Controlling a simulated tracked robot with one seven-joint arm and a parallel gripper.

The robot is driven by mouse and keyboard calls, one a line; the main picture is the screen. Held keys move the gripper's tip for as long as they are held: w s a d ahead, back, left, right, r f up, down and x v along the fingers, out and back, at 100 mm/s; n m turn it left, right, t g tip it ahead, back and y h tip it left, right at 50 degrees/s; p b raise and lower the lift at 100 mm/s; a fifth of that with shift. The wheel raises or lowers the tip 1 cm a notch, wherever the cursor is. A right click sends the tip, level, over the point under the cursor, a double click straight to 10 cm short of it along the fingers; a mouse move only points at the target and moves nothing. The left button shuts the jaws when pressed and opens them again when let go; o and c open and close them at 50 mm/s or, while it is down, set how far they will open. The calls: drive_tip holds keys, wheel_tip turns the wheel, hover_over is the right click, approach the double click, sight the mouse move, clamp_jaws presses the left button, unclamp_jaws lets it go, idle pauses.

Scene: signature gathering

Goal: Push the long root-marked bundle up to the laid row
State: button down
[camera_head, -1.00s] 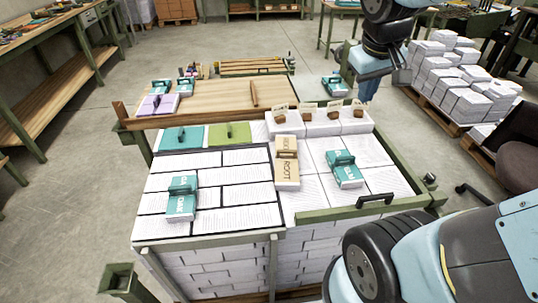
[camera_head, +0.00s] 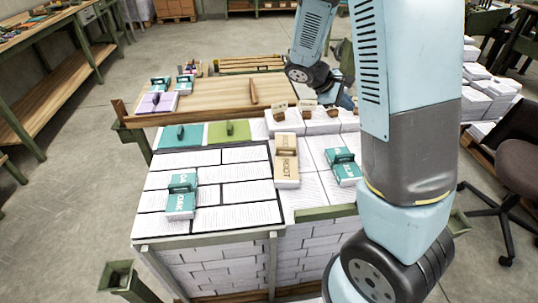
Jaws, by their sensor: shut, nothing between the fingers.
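The long bundle marked ROOT (camera_head: 287,168) is tan and lies lengthwise on the white stacks, just right of the dark-framed grid. Two small tan-tagged bundles show in the row behind it, one (camera_head: 278,115) and another (camera_head: 308,113); the row's right end is hidden by my arm. My arm rises at the right and bends down behind itself. Its wrist part shows above the back right of the stacks, but the fingers are hidden behind the nearer arm link. Nothing of mine is seen touching the ROOT bundle.
A teal bundle (camera_head: 343,167) lies close right of the ROOT bundle; another (camera_head: 181,195) lies on the left grid. Teal (camera_head: 184,137) and green (camera_head: 229,132) handled plates lie behind the grid.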

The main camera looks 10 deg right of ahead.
drive_tip(key=w+a+f+n+t+h, duration=0.3)
drive_tip(key=w+f+n+t, duration=0.25)
drive_tip(key=w+n, duration=0.25)
drive_tip(key=w+a+f+n+t+h, duration=0.2)
drive_tip(key=w+a+f+n+t, duration=0.2)
drive_tip(key=w+f+n, duration=0.35)
hover_over(286, 164)
drive_tip(key=w+a, duration=0.2)
drive_tip(key=a, duration=0.5)
drive_tip(key=f, duration=0.9)
drive_tip(key=shift+w+d, duration=0.2)
drive_tip(key=shift+d, duration=0.1)
drive_tip(key=shift+d+f, duration=0.1)
drive_tip(key=shift+f, duration=0.1)
drive_tip(key=shift+w+d, duration=0.3)
drive_tip(key=shift+w, duration=0.1)
